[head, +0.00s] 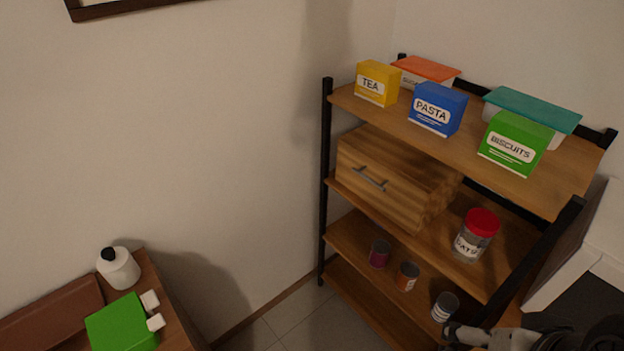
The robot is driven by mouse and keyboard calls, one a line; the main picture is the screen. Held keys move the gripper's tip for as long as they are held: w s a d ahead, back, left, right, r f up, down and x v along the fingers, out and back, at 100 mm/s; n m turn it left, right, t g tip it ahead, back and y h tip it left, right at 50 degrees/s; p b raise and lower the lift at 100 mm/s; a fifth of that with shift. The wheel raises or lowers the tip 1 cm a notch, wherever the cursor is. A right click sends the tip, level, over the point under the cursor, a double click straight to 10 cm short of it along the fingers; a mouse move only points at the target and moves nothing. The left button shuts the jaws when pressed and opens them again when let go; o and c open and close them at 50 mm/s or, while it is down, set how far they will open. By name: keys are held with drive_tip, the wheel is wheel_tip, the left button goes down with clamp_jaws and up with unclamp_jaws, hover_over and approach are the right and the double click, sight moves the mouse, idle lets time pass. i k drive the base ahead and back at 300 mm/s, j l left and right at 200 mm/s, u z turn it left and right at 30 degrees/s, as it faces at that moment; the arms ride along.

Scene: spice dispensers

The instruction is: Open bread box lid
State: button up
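The bread box (385,180) is a striped wooden box on the middle shelf of the rack, at its left end. Its front faces left and forward and carries a grey bar handle (370,179). The front lid looks shut. The shelf above covers part of the box's top. My gripper (462,334) shows only in part at the bottom right edge, in front of the lower shelf and well apart from the bread box. Its fingers are not clear enough to tell open from shut.
The rack's top shelf (545,189) holds tea, pasta and biscuits boxes and two lidded containers. A red-lidded jar (475,235) stands right of the bread box. Small jars stand on the lower shelf. A black post (325,180) borders the rack's left side. Open floor (290,325) lies left.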

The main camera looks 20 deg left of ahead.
sight(404, 201)
drive_tip(key=u, duration=0.55)
drive_tip(key=i+l+u, duration=0.15)
drive_tip(key=i, duration=0.15)
drive_tip(key=i+l+u, duration=0.15)
drive_tip(key=i+l, duration=0.1)
drive_tip(key=i, duration=0.1)
